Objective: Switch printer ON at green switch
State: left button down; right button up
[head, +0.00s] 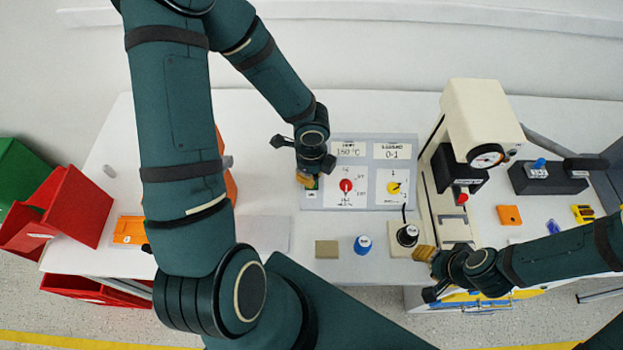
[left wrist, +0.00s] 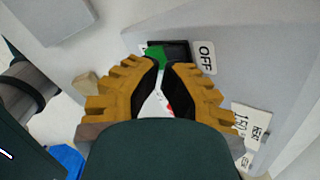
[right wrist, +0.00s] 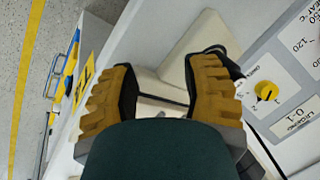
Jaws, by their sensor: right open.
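The green switch (left wrist: 155,56) sits in a black housing beside an OFF label (left wrist: 205,57) in the left wrist view. In the head view only a little green shows beneath my left gripper (head: 308,182), at the panel's left edge. The left fingertips (left wrist: 164,66) are close together right at the switch, with a narrow gap between them. I cannot tell whether they touch or grip it; they hide its lower part. My right gripper (head: 429,270) is open and empty at the front of the white press; its spread fingers show in the right wrist view (right wrist: 158,80).
The grey panel (head: 372,146) carries a red knob (head: 346,185) and a yellow knob (head: 393,188) close right of my left gripper. The white press (head: 480,115) with a gauge stands further right. A blue-capped item (head: 363,245) and a tan block (head: 327,249) are in front.

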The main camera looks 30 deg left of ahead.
pick_arm(q)
jog(key=shift+f+b, duration=0.35)
pick_arm(e)
jog(key=shift+f, duration=0.35)
pick_arm(q)
jog(key=shift+s, duration=0.1)
pick_arm(e)
jog(key=shift+f, duration=0.2)
pick_arm(q)
jog(key=shift+r, duration=0.2)
pick_arm(e)
jog(key=shift+a+r, duration=0.1)
jog(key=shift+r, duration=0.05)
pick_arm(q)
jog(key=shift+r+p, duration=0.65)
jog(key=shift+p, duration=0.2)
pick_arm(e)
jog(key=shift+w+r, duration=0.1)
jog(key=shift+r, duration=0.55)
pick_arm(q)
jog(key=shift+r+p, duration=2.25)
jog(key=shift+r, duration=0.45)
pick_arm(e)
notch_tip(320, 180, up, 5)
jog(key=shift+r, duration=0.1)
pick_arm(q)
jog(key=shift+f, duration=0.1)
pick_arm(e)
jog(key=shift+s+d, duration=0.2)
